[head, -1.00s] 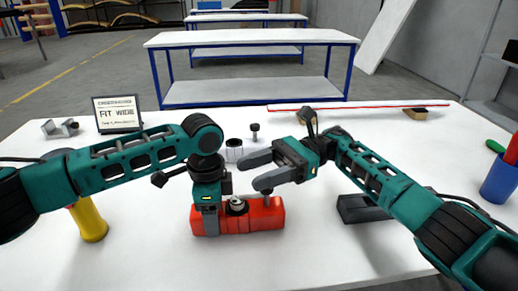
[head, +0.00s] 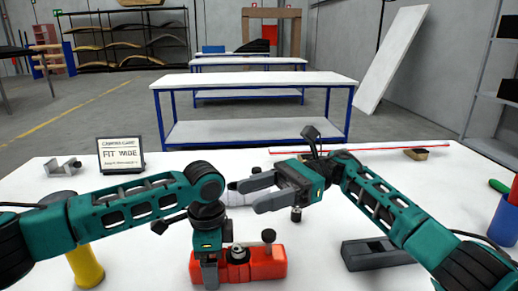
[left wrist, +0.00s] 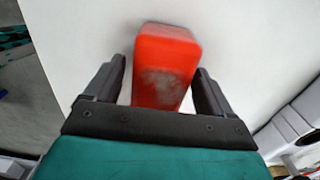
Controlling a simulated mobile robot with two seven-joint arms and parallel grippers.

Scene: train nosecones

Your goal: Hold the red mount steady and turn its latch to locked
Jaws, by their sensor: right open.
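The red mount (head: 265,266) lies on the white table in front of me, with a dark ring around a silver centre (head: 238,253) on top. A dark round knob (head: 269,236) on a short stem stands at its right part. I cannot tell the latch's setting. My left gripper (head: 210,270) points down over the mount's left end. In the left wrist view its fingers (left wrist: 160,90) flank the red mount (left wrist: 165,65); whether both press on it is unclear. My right gripper (head: 255,197) is open and empty, pointing left, above and beyond the mount.
A "FIT WIDE" sign (head: 121,154) and a grey bracket (head: 62,168) stand at the back left. A yellow-handled item (head: 85,267) is left of the mount. A dark grey block (head: 375,254) and a blue cup (head: 504,220) are to the right. White cylindrical parts (head: 236,196) lie behind the right gripper.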

